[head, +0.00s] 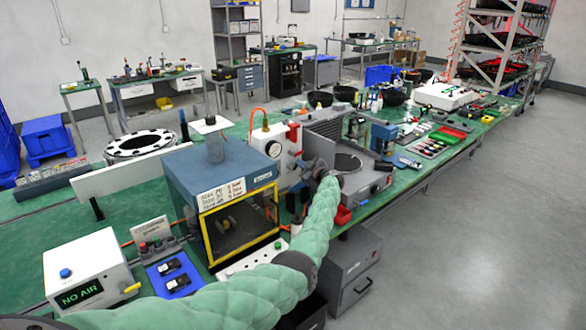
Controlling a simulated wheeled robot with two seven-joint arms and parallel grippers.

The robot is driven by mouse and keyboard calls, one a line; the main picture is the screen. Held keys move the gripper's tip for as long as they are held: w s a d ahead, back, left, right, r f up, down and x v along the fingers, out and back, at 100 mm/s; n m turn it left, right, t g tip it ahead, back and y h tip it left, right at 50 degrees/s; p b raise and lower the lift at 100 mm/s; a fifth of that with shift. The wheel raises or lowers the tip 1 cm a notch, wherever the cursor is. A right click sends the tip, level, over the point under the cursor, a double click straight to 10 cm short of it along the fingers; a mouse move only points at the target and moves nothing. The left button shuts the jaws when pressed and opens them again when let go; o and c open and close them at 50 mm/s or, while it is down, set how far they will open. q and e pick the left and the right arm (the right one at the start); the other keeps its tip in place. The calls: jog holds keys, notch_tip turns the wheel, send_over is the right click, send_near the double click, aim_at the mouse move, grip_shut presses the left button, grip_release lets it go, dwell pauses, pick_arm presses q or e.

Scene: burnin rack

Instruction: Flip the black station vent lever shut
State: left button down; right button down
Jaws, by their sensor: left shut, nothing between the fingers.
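My left arm reaches in from the lower left across the front of the bench. Its gripper (322,166) is shut and empty, small in the picture, beside a grey station (372,181) with a dark round top (347,163). I cannot make out a black vent lever, and the arm and wrist hide part of the station's near left side. Whether the gripper touches the station cannot be told. My right gripper is not in view.
Left of the gripper stand a white gauge unit (266,143) and a blue-topped box with a yellow frame (220,165). A white box reading "NO AIR" (85,262) has a yellow lever (132,287). A red bin (342,215) is close below. Floor at right is clear.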

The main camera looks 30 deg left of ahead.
pick_arm(q)
jog(key=shift+w+d+f+m, duration=0.1)
jog(key=shift+w+f+m, duration=0.1)
jog(key=shift+m, duration=0.35)
jog(key=shift+w+d+f+m, duration=0.1)
jog(key=shift+w+m, duration=0.05)
jog(key=shift+m, duration=0.4)
